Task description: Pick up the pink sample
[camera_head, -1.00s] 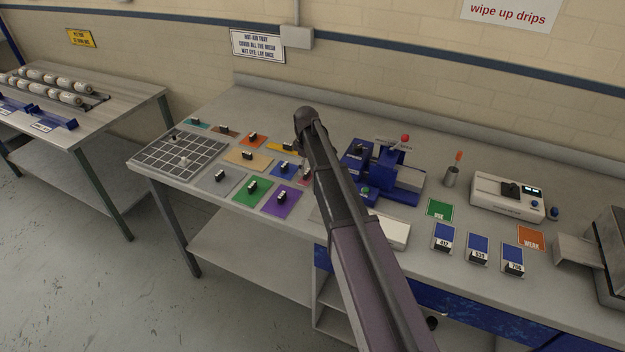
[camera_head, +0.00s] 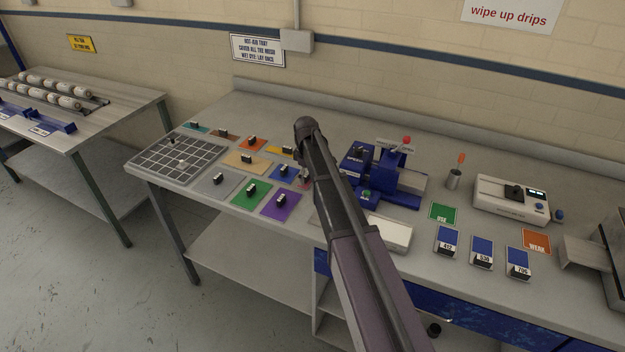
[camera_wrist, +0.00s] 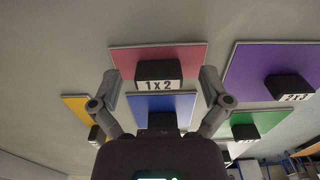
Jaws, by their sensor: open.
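The pink sample (camera_wrist: 187,58) is a flat pink card with a black block labelled "1 x 2" on it, in the upper middle of the wrist view. In the head view my arm hides most of it, with only a sliver showing. My gripper (camera_wrist: 160,84) is open and empty, its two fingers spread to either side of the black block in the picture. I cannot tell how high the fingertips are above the card.
Blue (camera_wrist: 185,101), purple (camera_wrist: 258,62), green (camera_wrist: 268,120) and yellow (camera_wrist: 76,105) samples lie around the pink one. In the head view a gridded tray (camera_head: 160,163) is to the left and a blue device (camera_head: 395,180) to the right of my arm.

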